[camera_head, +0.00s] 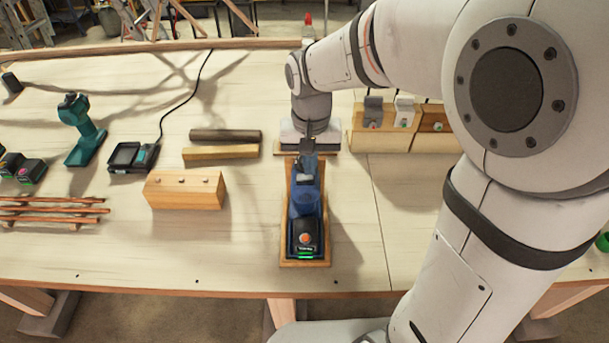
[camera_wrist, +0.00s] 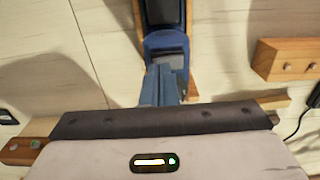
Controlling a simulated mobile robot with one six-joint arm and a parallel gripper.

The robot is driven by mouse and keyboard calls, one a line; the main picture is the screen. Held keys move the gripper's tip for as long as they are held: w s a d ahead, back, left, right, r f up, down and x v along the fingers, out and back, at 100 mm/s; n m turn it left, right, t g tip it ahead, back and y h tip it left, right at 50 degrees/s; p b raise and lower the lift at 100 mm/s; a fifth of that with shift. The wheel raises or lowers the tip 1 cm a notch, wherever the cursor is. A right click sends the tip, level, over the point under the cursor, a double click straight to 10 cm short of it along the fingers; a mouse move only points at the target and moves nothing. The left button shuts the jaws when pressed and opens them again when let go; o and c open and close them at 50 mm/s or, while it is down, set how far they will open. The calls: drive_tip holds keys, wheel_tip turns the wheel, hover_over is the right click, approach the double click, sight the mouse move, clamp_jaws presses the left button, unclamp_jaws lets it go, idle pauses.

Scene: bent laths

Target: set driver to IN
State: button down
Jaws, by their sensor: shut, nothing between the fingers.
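A blue power tool, seemingly the driver (camera_head: 305,208), lies on a narrow wooden board (camera_head: 288,262) at the middle of the bench. Its dark battery end with an orange-red spot and a green light faces the front edge. My gripper (camera_head: 307,150) points down at the far end of the tool, its fingers shut and empty. In the wrist view the shut fingers (camera_wrist: 162,72) overlap the near part of the blue tool (camera_wrist: 166,42). I cannot tell whether they touch it. The tool's direction setting cannot be read, and its far end is partly hidden by my gripper.
A wooden block with pegs (camera_head: 184,190) stands left of the tool. Farther left are a charger (camera_head: 133,157), a teal drill (camera_head: 80,130), batteries (camera_head: 22,170) and bent laths (camera_head: 52,210). Wooden holders (camera_head: 385,128) stand at back right.

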drive_tip(key=shift+f+b, duration=0.3)
drive_tip(key=shift+f, duration=0.2)
drive_tip(key=shift+r, duration=0.1)
drive_tip(key=shift+r+p, duration=2.65)
drive_tip(key=shift+r, duration=0.8)
drive_tip(key=s+d+t+b, duration=0.3)
drive_tip(key=s+d, duration=0.9)
drive_tip(key=s, duration=0.1)
drive_tip(key=shift+n, duration=0.3)
